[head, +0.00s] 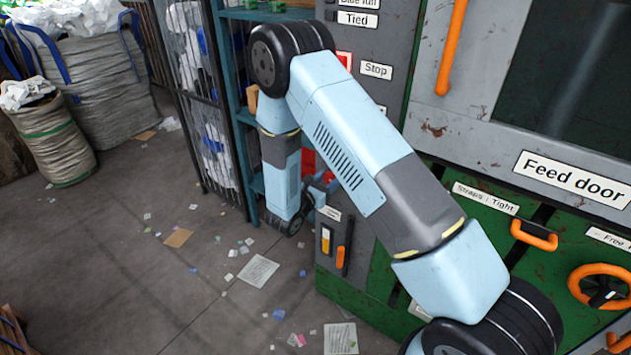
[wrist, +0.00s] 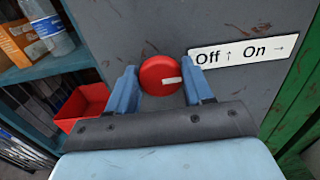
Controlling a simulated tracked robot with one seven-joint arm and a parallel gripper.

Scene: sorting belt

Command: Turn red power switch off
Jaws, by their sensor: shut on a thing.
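The red power switch (wrist: 155,72) is a round red knob on a grey panel in the wrist view. A white mark on its face points to the right, along the direction of the On arrow. A white label (wrist: 243,50) to its right reads "Off ↑ On →". My gripper (wrist: 160,84) has its two blue fingers on either side of the knob, shut on it. In the head view my arm reaches to the side of the machine, and I cannot make out the knob there.
A teal shelf (wrist: 55,70) with a bottle (wrist: 47,25), a cardboard box (wrist: 18,45) and a red bin (wrist: 82,105) stands left of the panel. In the head view, several sacks (head: 90,85) stand at the left and scraps litter the open floor (head: 200,270).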

